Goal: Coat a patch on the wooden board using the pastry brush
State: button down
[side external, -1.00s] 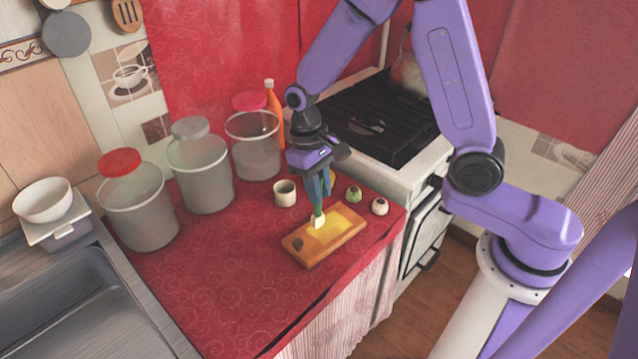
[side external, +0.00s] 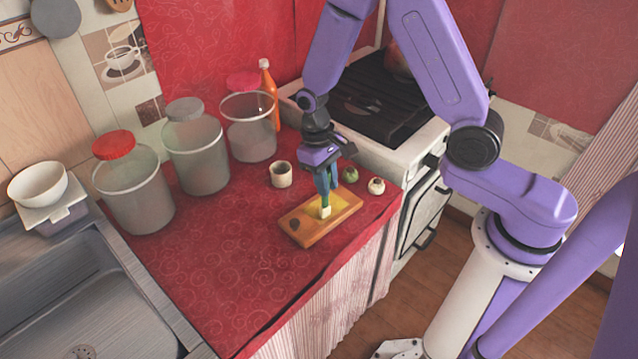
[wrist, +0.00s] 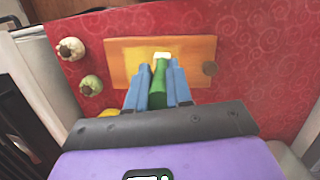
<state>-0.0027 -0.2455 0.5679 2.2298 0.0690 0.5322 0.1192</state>
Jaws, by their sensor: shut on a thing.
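The wooden board (side external: 312,236) lies on the red oilcloth near the counter's front edge. A yellow patch (side external: 342,204) covers part of its top, toward the end away from a dark round spot (side external: 294,223). My gripper (side external: 325,190) is over the board, shut on the green handle of the pastry brush (wrist: 160,82). The brush points down, and its pale bristle head (side external: 325,212) is at the board's surface by the yellow patch. In the wrist view the blue fingers flank the handle. I cannot tell how firmly the bristles press.
A small cup (side external: 281,175) stands behind the board. A green round item (side external: 350,174) and a white one (side external: 376,186) sit to its right. Large clear jars (side external: 196,157) and an orange bottle (side external: 269,95) stand farther back. The stove (side external: 375,120) is beyond. The cloth left of the board is clear.

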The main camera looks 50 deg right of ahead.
jog(key=d, duration=0.4)
jog(key=shift+a, duration=3.45)
notch_tip(320, 180, up, 8)
jog(key=shift+a, duration=0.25)
